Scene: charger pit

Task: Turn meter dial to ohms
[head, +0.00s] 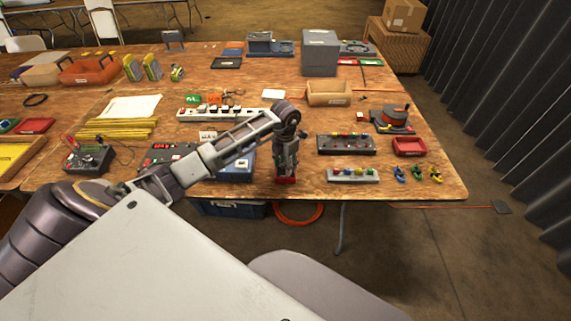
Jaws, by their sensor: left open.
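My left gripper (286,178) points down at the front edge of the wooden table, right of a blue box (236,171). It is open. A small red patch shows at its fingertips; I cannot tell whether it is part of the gripper or a thing under it. A dark device (87,160) with red and black leads stands at the front left, far from the gripper. It may be the meter, but I cannot make out a dial or its setting. My right gripper is not in view.
A dark panel with coloured buttons (346,144) and a grey strip with coloured knobs (352,175) lie right of the gripper. A white power strip (222,114) lies behind my left arm. A red tray (408,147) stands at the right. The table's front edge is close.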

